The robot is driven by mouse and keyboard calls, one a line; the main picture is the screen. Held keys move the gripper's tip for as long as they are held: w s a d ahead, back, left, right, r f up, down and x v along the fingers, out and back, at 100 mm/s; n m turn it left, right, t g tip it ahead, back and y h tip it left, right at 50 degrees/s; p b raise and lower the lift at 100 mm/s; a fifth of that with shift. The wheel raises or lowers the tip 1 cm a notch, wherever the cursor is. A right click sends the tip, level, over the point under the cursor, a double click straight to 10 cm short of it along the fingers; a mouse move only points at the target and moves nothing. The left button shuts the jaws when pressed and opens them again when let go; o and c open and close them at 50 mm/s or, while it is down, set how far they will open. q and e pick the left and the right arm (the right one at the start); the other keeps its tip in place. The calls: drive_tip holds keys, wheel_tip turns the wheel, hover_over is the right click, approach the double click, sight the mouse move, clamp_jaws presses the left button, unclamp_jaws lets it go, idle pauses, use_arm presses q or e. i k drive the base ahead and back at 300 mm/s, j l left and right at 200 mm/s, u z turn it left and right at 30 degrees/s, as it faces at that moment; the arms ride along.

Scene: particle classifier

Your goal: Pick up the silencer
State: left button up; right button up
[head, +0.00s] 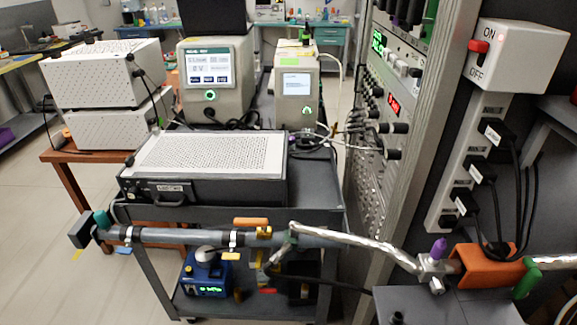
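I cannot tell for sure which thing is the silencer; nothing here is labelled so. A blue unit with a lit green display (207,278) stands on the cart's lower shelf, with a white rounded part (205,254) on top. A dark pipe (180,236) with clamps runs across the cart's front. A silvery corrugated hose (355,244) joins it on the right and leads to a metal fitting with a purple knob (438,249) and an orange block (488,265). Neither of my grippers is in view.
The black cart (318,212) carries a perforated white-topped box (208,153) and, behind it, two instruments with screens. A rack (405,150) and a power strip with plugged cables (478,165) stand at the right. A wooden table (62,158) holds white boxes. Floor is clear at left.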

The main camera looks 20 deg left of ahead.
sight(237, 291)
drive_tip(key=j+u, duration=0.1)
drive_tip(key=u, duration=0.9)
